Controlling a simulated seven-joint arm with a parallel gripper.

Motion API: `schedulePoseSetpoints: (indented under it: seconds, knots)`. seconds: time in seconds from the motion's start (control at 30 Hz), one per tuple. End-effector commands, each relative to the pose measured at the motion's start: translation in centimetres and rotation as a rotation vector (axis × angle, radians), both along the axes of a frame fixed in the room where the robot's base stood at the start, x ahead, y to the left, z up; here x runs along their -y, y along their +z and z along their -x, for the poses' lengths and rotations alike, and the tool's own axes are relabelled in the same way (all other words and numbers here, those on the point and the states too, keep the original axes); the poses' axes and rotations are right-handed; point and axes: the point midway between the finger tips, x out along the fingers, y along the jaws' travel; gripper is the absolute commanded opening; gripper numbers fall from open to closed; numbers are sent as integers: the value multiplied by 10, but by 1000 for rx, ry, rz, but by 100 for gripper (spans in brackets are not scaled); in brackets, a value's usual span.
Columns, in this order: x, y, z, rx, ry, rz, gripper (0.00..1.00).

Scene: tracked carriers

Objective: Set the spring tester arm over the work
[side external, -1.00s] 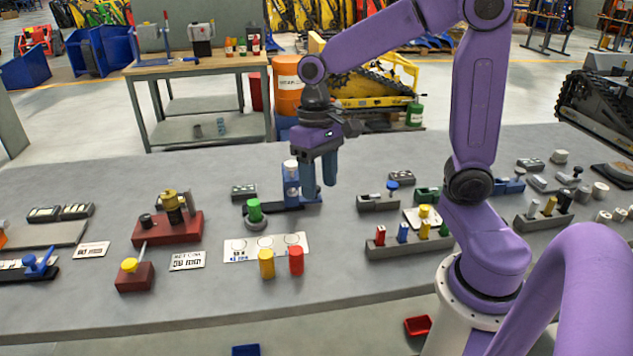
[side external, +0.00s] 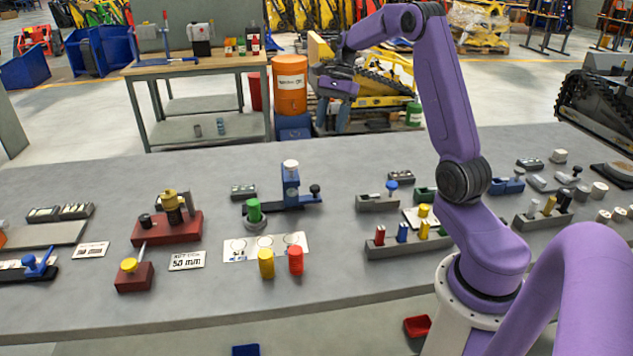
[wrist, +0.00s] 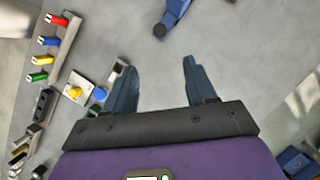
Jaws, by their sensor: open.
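A blue spring tester (side external: 291,190) stands on the bench, with an upright post, a white cap and a low blue bar. A black knob (side external: 315,189) is at the bar's right end. A green cylinder (side external: 254,210) stands on a round grey base at the tester's left front. I cannot tell which part is the swinging arm. In the wrist view, part of the blue tester (wrist: 174,14) and a black knob show at the top edge. My gripper (side external: 334,128) is open and empty, raised above and behind the tester, apart from it; its fingers also show in the wrist view (wrist: 160,75).
A white card (side external: 240,250) with circles lies in front, with a yellow cylinder (side external: 266,263) and a red cylinder (side external: 296,260) at its front edge. A dark red fixture (side external: 168,230) stands left. A grey rack (side external: 385,248) with coloured pegs stands right.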

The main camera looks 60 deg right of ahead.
Motion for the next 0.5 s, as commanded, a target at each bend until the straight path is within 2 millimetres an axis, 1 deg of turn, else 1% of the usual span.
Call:
schedulePoseSetpoints:
  seconds: [0.17, 0.5]
  knots:
    - [-9, -21, 1, -4, 3, -3, 56]
    - [-34, -80, 1, -6, 5, -1, 56]
